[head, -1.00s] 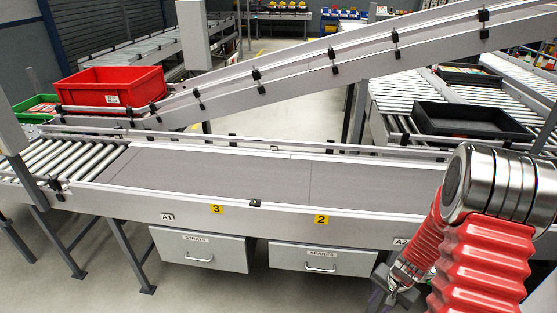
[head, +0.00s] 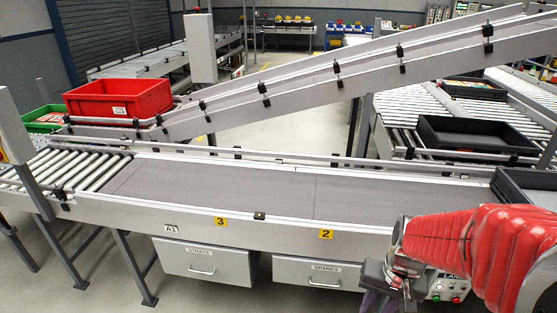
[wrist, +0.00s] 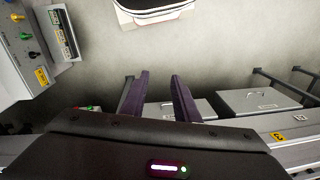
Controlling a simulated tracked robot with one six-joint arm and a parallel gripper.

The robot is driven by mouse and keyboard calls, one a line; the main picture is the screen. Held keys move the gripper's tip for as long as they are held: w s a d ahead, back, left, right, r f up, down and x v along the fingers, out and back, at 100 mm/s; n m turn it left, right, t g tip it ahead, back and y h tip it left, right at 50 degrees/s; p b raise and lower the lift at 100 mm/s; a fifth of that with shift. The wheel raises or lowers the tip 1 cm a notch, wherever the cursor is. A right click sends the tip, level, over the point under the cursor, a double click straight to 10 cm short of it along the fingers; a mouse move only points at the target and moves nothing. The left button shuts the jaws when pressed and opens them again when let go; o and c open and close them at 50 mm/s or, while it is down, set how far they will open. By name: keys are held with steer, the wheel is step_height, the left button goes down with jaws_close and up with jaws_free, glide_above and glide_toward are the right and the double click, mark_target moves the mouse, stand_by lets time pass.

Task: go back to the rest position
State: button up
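My gripper (head: 378,300) is low at the right of the head view, in front of the conveyor's near side, with its fingertips partly cut off by the bottom edge. In the wrist view, its two purple fingers (wrist: 160,88) stand apart with only bare floor and the drawer fronts beyond them. It is open and holds nothing. My red-sleeved arm covers the lower right of the head view.
The grey belt conveyor (head: 250,185) runs across the front, with drawers (head: 205,262) beneath. A red crate (head: 118,98) is at the left, and black trays (head: 470,147) are at the right. A control panel (wrist: 25,50) shows at the wrist view's upper left.

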steer(key=s+a+r+n+t, duration=0.2)
steer(key=s+a+r, duration=0.1)
steer(key=r, duration=0.5)
steer(key=s+a+r+n+t, duration=0.2)
steer(key=s+a+r+t, duration=0.1)
steer(key=r, duration=0.5)
steer(key=shift+s+a+r+h, duration=0.4)
steer(key=shift+s, duration=0.05)
stand_by(0.5)
